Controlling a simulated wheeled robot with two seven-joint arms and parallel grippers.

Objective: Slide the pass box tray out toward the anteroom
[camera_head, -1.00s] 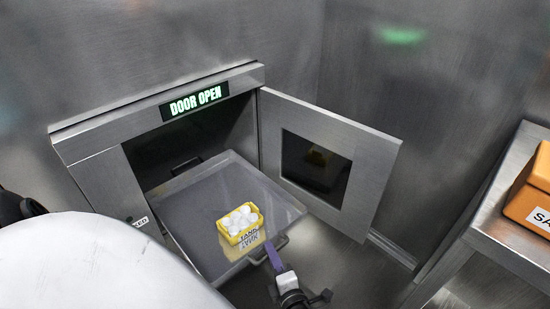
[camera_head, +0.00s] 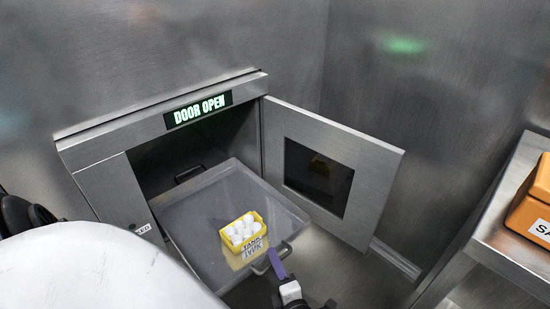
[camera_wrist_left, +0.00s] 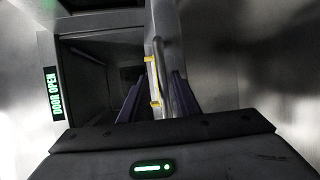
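The pass box tray (camera_head: 185,215) is a grey, shiny tray sticking part way out of the open pass box (camera_head: 100,190). A yellow rack with white round-topped items (camera_head: 243,234) stands on it near the front. The tray has a dark front handle (camera_head: 260,267) and another at the back (camera_head: 188,174). My left gripper (camera_head: 273,256) has purple fingers and is at the front handle. In the left wrist view, the two fingers (camera_wrist_left: 158,98) are apart, with the tray's edge between and beyond them. Contact with the handle is unclear. My right gripper is not in view.
The pass box door (camera_head: 370,185) with its dark window stands open to the right of the tray. A lit sign reads DOOR OPEN (camera_head: 200,110). At the right, a metal table (camera_head: 500,240) holds an orange case (camera_head: 535,208). Floor shows between the door and table.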

